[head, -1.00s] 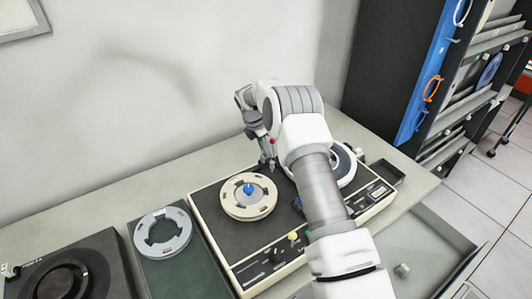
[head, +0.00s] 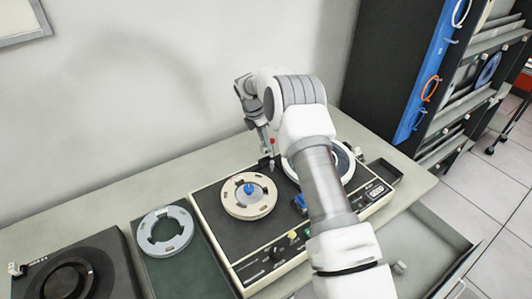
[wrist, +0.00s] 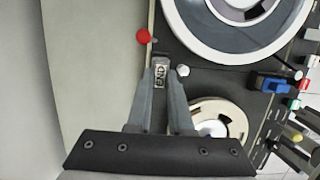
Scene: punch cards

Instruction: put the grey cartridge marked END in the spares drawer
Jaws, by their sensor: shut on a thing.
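The small grey cartridge marked END (wrist: 159,77) is between the fingertips of my gripper (wrist: 161,70) in the wrist view, with its lettering facing the camera. My gripper is shut on it. In the head view my gripper (head: 266,150) is over the back edge of the tape deck, behind the two reels. The cartridge is too small to make out there. An open drawer (head: 440,245), which looks like the spares drawer, is at the lower right of the head view, partly hidden by my arm. A small pale block (head: 399,268) lies in it.
The tape deck (head: 225,215) carries a cream reel (head: 240,207) and a white-rimmed reel (head: 347,170). A loose grey reel (head: 152,245) lies to its left. A small dark tray (head: 384,172) stands at the right. A red ball (wrist: 143,36) is near my fingertips.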

